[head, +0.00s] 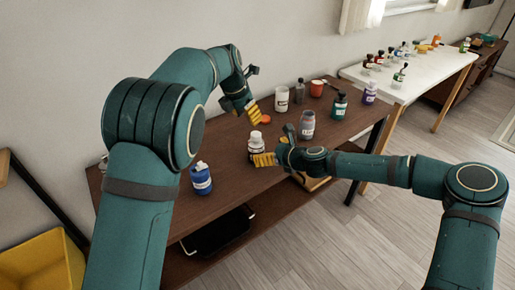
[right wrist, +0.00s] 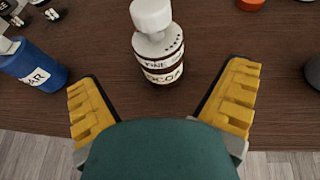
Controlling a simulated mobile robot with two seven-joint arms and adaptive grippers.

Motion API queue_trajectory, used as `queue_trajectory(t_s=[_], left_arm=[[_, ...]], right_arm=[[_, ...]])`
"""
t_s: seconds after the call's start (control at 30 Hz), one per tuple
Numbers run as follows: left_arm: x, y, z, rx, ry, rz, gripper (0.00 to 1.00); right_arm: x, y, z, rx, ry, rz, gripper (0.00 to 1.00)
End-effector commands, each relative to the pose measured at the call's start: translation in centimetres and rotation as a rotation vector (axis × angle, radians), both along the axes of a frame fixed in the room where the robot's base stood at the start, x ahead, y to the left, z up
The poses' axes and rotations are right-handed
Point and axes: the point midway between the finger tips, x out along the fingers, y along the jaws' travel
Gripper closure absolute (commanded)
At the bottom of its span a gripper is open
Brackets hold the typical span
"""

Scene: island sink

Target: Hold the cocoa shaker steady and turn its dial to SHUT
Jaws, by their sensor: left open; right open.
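The cocoa shaker (head: 254,146) stands upright on the brown table, with a white top and a dark band lettered "COCOA". In the right wrist view the shaker (right wrist: 160,60) stands just ahead of and between my right gripper's yellow fingers (right wrist: 162,85), with gaps on both sides. Dots show around its shoulder; the dial's setting is too small to read. My right gripper (head: 274,149) is open at table height beside the shaker. My left gripper (head: 247,104) is open and empty, higher up and behind the shaker in the head view.
A blue bottle (head: 201,180) stands left of the shaker. An orange disc (head: 265,119) lies behind it. A grey jar (head: 308,126), white cup (head: 282,99), red mug (head: 317,88) and green bottle (head: 339,106) stand to the right. The front left tabletop is mostly clear.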

Motion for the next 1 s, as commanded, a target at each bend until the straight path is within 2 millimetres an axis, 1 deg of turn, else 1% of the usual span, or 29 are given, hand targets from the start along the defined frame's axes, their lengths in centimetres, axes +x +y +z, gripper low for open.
queue_trajectory(t_s=[0.03, 0.1, 0.3, 0.5, 0.77, 0.8, 0.87, 0.9, 0.97, 1.0], left_arm=[[0.0, 0.0, 0.0, 0.0, 0.0, 0.0, 0.54], [0.0, 0.0, 0.0, 0.0, 0.0, 0.0, 0.54], [0.0, 0.0, 0.0, 0.0, 0.0, 0.0, 0.54], [0.0, 0.0, 0.0, 0.0, 0.0, 0.0, 0.54], [0.0, 0.0, 0.0, 0.0, 0.0, 0.0, 0.54], [0.0, 0.0, 0.0, 0.0, 0.0, 0.0, 0.54], [0.0, 0.0, 0.0, 0.0, 0.0, 0.0, 0.54], [0.0, 0.0, 0.0, 0.0, 0.0, 0.0, 0.54], [0.0, 0.0, 0.0, 0.0, 0.0, 0.0, 0.54], [0.0, 0.0, 0.0, 0.0, 0.0, 0.0, 0.54]], right_arm=[[0.6, 0.8, -0.3, 0.0, -0.001, 0.004, 0.02], [1.4, 1.5, -0.8, 0.001, 0.001, 0.003, 0.02], [3.2, 3.1, -1.8, 0.0, 0.0, 0.002, 0.02], [3.9, 3.8, -2.3, 0.0, 0.0, 0.001, 0.02], [4.0, 3.8, -2.3, -0.001, 0.0, 0.0, 0.02], [4.0, 3.8, -2.3, -0.001, 0.0, 0.0, 0.05], [4.0, 3.8, -2.3, -0.001, 0.0, 0.0, 0.27], [4.0, 3.8, -2.3, -0.001, 0.0, 0.0, 0.41], [4.0, 3.8, -2.3, -0.001, 0.0, 0.0, 0.62], [4.0, 3.8, -2.3, -0.001, 0.0, 0.0, 0.76]])
